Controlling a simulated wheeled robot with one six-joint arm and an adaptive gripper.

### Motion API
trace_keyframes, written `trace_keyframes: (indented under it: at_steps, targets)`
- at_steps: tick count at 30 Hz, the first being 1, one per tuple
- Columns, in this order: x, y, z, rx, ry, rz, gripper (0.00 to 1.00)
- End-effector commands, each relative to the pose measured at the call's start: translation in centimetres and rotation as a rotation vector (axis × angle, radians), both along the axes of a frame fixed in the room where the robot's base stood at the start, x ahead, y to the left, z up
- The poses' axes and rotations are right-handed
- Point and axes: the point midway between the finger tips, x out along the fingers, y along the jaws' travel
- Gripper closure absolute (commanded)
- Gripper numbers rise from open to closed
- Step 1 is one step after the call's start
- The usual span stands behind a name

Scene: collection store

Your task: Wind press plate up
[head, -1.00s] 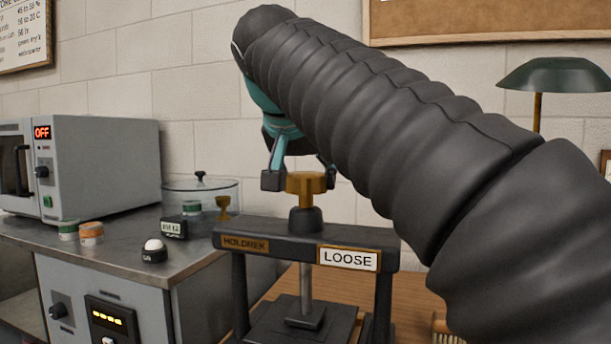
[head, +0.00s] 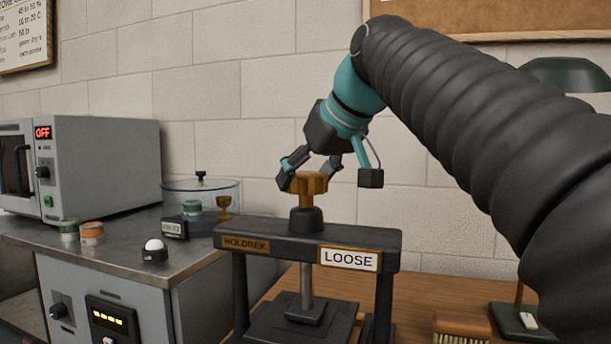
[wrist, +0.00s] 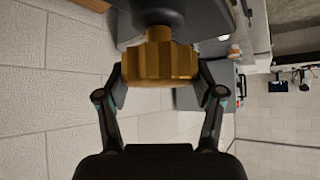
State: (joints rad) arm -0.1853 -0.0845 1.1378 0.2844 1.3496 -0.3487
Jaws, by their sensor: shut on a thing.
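A black screw press (head: 300,238) stands on the wooden bench, with a HOLDREK plaque and a sign reading LOOSE (head: 349,259) on its crossbar. A brass knob (head: 307,188) tops its screw; it also shows in the wrist view (wrist: 160,62). The grey screw (head: 306,280) runs down to a small dark block (head: 305,309) above the dark press plate (head: 285,328), whose lower part is cut off. My gripper (head: 329,180) is tilted over the knob from above right. In the wrist view its fingers (wrist: 160,78) sit on both sides of the knob, shut on it.
A steel counter at left carries a grey oven (head: 100,165) reading OFF, small tins (head: 91,233), a white-topped button (head: 154,250) and a glass dish (head: 190,190). A green lamp (head: 565,75) and a brush (head: 462,328) are at right. The wall stands close behind.

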Motion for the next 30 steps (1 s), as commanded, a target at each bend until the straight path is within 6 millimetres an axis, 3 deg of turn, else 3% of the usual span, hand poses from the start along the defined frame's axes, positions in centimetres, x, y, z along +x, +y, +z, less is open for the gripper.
trace_keyframes:
  at_steps: [18,30]
  targets:
    - [0.18,-0.10,-0.16,-0.002,0.004,0.576,0.67]
    - [0.13,-0.05,-0.19,-0.002,0.003,0.833,0.67]
